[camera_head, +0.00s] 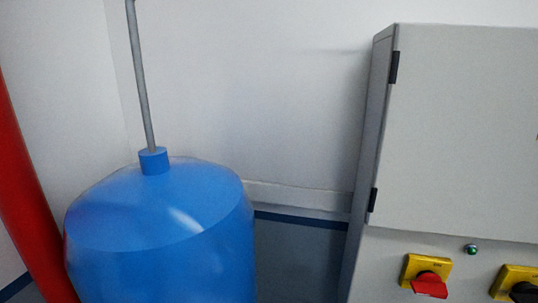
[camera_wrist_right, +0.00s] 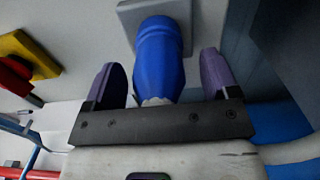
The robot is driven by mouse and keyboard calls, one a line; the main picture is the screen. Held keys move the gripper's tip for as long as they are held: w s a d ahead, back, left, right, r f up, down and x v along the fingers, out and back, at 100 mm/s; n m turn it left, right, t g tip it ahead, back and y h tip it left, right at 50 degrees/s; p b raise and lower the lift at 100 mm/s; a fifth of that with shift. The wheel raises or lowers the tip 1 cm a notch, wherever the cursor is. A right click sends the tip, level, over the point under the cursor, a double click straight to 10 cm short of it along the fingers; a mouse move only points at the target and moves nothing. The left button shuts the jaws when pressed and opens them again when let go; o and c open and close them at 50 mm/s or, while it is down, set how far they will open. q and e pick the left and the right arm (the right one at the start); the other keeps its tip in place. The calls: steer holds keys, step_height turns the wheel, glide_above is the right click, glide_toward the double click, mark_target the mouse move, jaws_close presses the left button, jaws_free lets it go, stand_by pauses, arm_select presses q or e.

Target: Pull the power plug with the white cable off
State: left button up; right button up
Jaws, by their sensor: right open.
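The blue power plug (camera_wrist_right: 160,60) sits in a square grey wall socket (camera_wrist_right: 128,16) in the right wrist view. A short white piece, apparently its cable end, shows at the plug's lower end, mostly hidden by my gripper's body. My right gripper (camera_wrist_right: 161,72) is open. Its two purple fingers stand on either side of the plug, with a visible gap on each side. A white cable or tube (camera_wrist_right: 292,150) shows at the lower right; whether it joins the plug is hidden. The plug is not visible in the head view, nor is either gripper.
A grey cabinet (camera_head: 460,130) stands at the right, with a red and yellow switch (camera_head: 428,277) and a green lamp (camera_head: 471,249). A blue tank (camera_head: 160,230) and red pipe (camera_head: 25,190) stand left. A red and yellow switch also shows in the wrist view (camera_wrist_right: 28,55).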

arm_select(q)
steer(key=shift+r+p, duration=0.6)
steer(key=shift+p, duration=0.1)
arm_select(e)
steer(key=shift+w+d+f, duration=0.15)
steer(key=shift+d+f, duration=0.05)
steer(key=shift+f, duration=0.05)
stand_by(0.5)
steer(key=shift+c, duration=0.5)
steer(key=c, duration=0.9)
steer(key=o, duration=1.1)
arm_select(q)
steer(key=shift+w, duration=0.1)
arm_select(e)
steer(key=shift+s+a+r, duration=0.1)
steer(key=shift+s+a, duration=0.05)
steer(key=shift+s, duration=0.05)
steer(key=shift+s+a+r, duration=0.25)
steer(key=shift+s+r, duration=0.05)
steer(key=shift+s, duration=0.4)
arm_select(q)
steer(key=shift+w+d+f+b, duration=0.2)
steer(key=shift+w+f+b, duration=0.35)
steer(key=shift+w+b, duration=0.15)
arm_select(e)
steer(key=v, duration=1.2)
steer(key=shift+s+f, duration=0.15)
steer(key=shift+f, duration=0.15)
